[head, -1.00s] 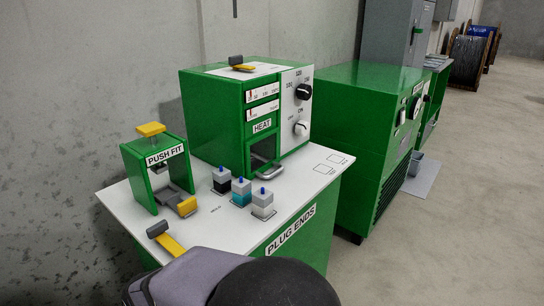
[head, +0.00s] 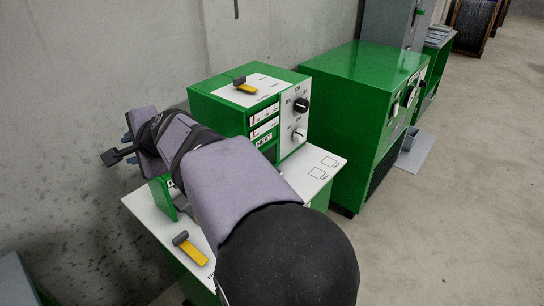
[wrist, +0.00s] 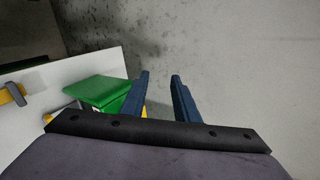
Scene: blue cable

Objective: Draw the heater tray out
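The heater (head: 222,107) is a green box on the white-topped bench, with a white dial panel and a HEAT label. My arm crosses in front of it and hides its lower opening and tray. My gripper (head: 128,148) is at the far left of the head view, left of the heater and above the push-fit press, apart from the heater. In the wrist view my gripper (wrist: 160,76) shows two blue fingers spread apart with nothing between them, facing the grey wall. The heater tray shows in neither current view.
The green push-fit press (head: 162,196) stands mostly hidden under my arm; a green block, probably its top (wrist: 100,91), shows in the wrist view. A yellow-handled tool (head: 190,249) lies at the bench's front left. Another green cabinet (head: 365,90) stands right of the bench.

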